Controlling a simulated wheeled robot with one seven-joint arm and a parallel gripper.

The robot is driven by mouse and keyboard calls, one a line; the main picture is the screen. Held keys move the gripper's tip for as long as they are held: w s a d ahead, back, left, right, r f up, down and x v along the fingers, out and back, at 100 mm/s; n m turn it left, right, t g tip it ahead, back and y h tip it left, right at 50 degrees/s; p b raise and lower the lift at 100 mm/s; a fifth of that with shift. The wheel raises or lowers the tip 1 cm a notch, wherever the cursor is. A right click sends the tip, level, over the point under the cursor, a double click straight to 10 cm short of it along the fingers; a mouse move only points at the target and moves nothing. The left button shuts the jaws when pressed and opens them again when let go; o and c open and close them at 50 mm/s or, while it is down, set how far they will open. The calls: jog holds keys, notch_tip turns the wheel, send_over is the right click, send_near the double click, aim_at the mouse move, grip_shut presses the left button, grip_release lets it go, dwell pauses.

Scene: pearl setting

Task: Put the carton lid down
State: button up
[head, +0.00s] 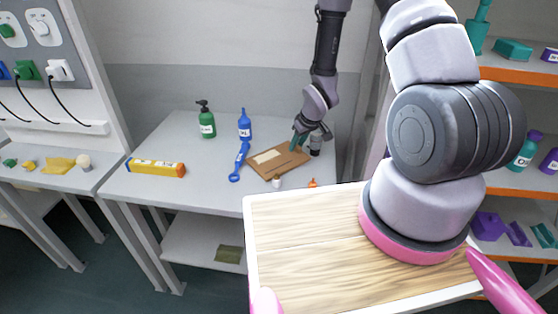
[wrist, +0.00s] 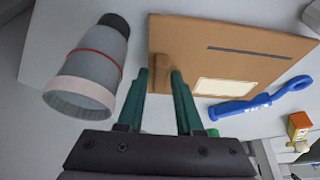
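The carton lid (head: 287,161) is a flat brown panel with a pale label. It is over the right part of the grey table, and I cannot tell whether it rests flat or sits slightly raised. In the wrist view the lid (wrist: 225,58) shows a dark slot, the label and a brown grip block near one edge. My gripper (head: 300,138) is at the lid's far right edge.
A blue tool (head: 240,161) lies close beside the lid. A grey cylinder (wrist: 88,68) with a red band is close to my fingers. A green pump bottle (head: 206,122), blue bottle (head: 245,126) and yellow box (head: 155,167) stand farther left.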

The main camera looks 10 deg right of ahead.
grip_shut()
